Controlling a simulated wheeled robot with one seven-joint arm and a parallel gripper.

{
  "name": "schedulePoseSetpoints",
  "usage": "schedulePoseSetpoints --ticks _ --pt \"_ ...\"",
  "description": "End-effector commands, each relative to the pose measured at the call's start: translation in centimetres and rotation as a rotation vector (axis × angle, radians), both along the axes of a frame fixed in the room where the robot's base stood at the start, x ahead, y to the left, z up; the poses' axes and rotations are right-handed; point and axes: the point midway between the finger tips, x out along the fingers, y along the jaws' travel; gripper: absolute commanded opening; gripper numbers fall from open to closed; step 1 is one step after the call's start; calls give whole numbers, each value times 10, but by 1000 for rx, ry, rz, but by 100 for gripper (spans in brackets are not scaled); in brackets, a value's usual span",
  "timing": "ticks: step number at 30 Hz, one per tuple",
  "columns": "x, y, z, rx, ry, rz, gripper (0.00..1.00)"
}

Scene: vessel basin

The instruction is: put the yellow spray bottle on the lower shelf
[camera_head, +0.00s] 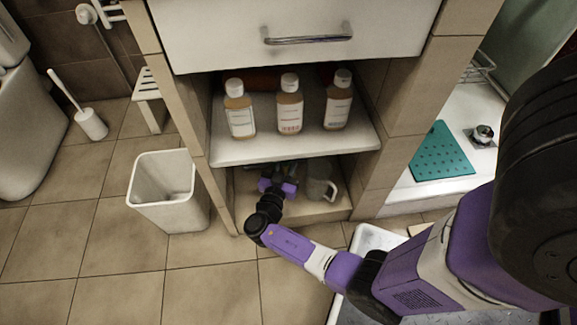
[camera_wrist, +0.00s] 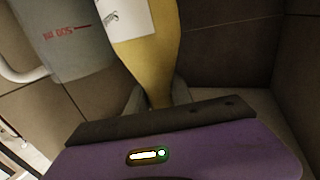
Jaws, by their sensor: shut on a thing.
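The yellow spray bottle (camera_wrist: 158,60), with a white label, is between the fingers of my gripper (camera_wrist: 158,97) in the wrist view. My gripper is shut on its narrow part. In the head view my gripper (camera_head: 285,172) reaches into the lower shelf (camera_head: 305,212), under the upper board. The bottle cannot be made out there, hidden by my arm and the upper shelf. Whether the bottle touches the shelf floor cannot be told.
A grey measuring jug (camera_head: 318,186) stands close to the right of my gripper; it also shows beside the bottle in the wrist view (camera_wrist: 62,40). Several bottles, one of them in the middle (camera_head: 289,108), stand on the upper shelf (camera_head: 300,146). A white bin (camera_head: 165,205) stands left of the cabinet.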

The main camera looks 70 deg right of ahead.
Motion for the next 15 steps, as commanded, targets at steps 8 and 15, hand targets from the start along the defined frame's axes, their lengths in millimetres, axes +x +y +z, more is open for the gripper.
schedulePoseSetpoints --ticks 8,15 --pt "2 -3 -36 -2 -1 -1 0" --pt "2 -3 -34 -1 -1 0 0"
